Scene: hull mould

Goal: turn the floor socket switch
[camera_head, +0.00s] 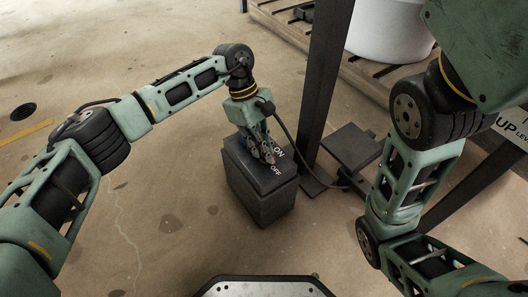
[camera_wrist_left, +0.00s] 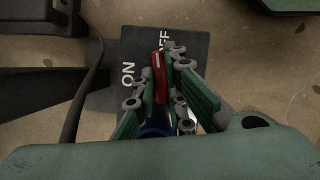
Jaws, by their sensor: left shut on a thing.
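The floor socket (camera_head: 262,193) is a dark grey box standing on the floor, with ON and OFF in white on its top. Its top (camera_wrist_left: 135,45) also shows in the left wrist view. A red switch handle (camera_wrist_left: 159,77) with a white mark sits on the top, its marked end nearer OFF than ON in that view. My left gripper (camera_head: 266,158) is down at the box top, shut on the red handle; its fingers (camera_wrist_left: 168,80) lie on both sides of it. In the head view the fingers hide the handle. My right gripper is out of view.
A dark post (camera_head: 318,85) stands right behind the socket, with a dark cable (camera_head: 290,137) and a low dark box (camera_head: 350,146) beside it. A pallet (camera_head: 375,75) bears a white drum (camera_head: 388,30). The floor left of the socket is open, with a round drain (camera_head: 21,112).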

